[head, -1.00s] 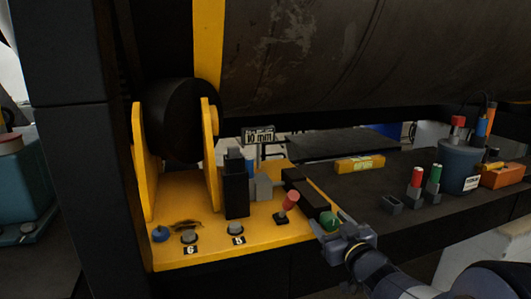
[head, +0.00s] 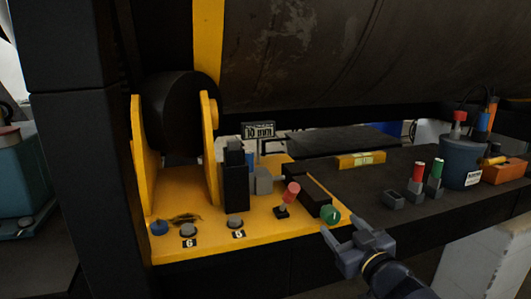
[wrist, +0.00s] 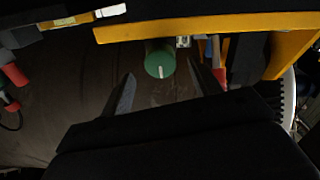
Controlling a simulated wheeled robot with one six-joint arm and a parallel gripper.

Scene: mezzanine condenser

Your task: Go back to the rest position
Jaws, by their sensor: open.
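My gripper (head: 347,232) is open and empty in the head view, in front of the yellow panel's right front corner. Just beyond its fingers is a green knob (head: 329,215) on the end of a dark block. In the wrist view the green knob (wrist: 160,60), with a white line on its face, shows between and beyond the two open fingertips (wrist: 165,85). The gripper looks apart from the knob.
The yellow panel (head: 200,245) carries a red-topped lever (head: 291,193) and several buttons. On the dark shelf to the right are red and green capped items (head: 418,175), a blue-grey tool cup (head: 462,160) and an orange box (head: 503,172). A large drum (head: 330,50) hangs above.

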